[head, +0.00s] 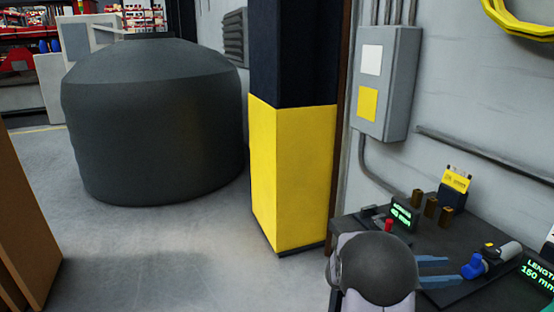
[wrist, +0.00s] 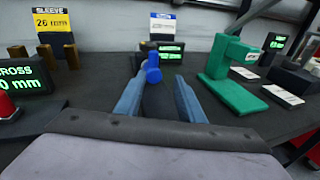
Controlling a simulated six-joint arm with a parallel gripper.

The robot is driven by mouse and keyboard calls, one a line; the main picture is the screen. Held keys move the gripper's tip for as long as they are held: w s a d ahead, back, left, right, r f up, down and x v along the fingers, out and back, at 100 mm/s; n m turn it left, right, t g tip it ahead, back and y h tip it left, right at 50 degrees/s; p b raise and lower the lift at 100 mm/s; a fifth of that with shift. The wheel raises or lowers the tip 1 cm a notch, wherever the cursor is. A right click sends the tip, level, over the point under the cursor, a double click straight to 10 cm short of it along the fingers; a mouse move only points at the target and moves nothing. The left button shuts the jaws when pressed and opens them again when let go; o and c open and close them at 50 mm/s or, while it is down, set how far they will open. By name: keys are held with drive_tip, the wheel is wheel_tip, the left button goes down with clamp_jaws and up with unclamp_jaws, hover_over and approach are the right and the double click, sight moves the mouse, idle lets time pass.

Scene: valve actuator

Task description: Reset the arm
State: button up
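My gripper (wrist: 158,92) shows its two blue fingers spread apart with nothing between the tips in the wrist view. In the head view my gripper (head: 452,270) is over the dark bench (head: 470,230), pointing right. A blue fitting (wrist: 153,68) lies just beyond the fingertips in the wrist view. In the head view this blue fitting (head: 474,266) sits by a grey-white cylindrical part (head: 508,250). I cannot tell how close the fingers are to it.
A green stand (wrist: 235,70) is to the right in the wrist view. A "CROSS" display (wrist: 25,82) and a red knob (wrist: 6,105) are at left. Brown posts (head: 431,206) and a yellow card (head: 457,180) stand at the bench's back. A yellow-black column (head: 292,170) stands left of the bench.

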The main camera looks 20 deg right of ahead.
drive_tip(key=a+m+y+p, duration=0.1)
drive_tip(key=a, duration=0.1)
drive_tip(key=s+a+f+m+y+p, duration=0.1)
drive_tip(key=a, duration=0.2)
drive_tip(key=s+a+m+y+p, duration=0.1)
drive_tip(key=a+y, duration=0.1)
drive_tip(key=a, duration=0.1)
drive_tip(key=shift+s+a+f+p, duration=0.2)
drive_tip(key=shift+a+p, duration=0.05)
drive_tip(key=shift+p, duration=0.1)
drive_tip(key=s+a+f+m+t+y+p, duration=0.1)
drive_tip(key=a+m+y, duration=0.4)
drive_tip(key=a, duration=1.1)
drive_tip(key=s+a+f+m+t+y+p, duration=0.1)
drive_tip(key=a+m+t+y+p, duration=0.3)
drive_tip(key=a, duration=1.3)
drive_tip(key=m+y+p, duration=0.2)
drive_tip(key=y, duration=0.1)
drive_tip(key=shift+f, duration=0.4)
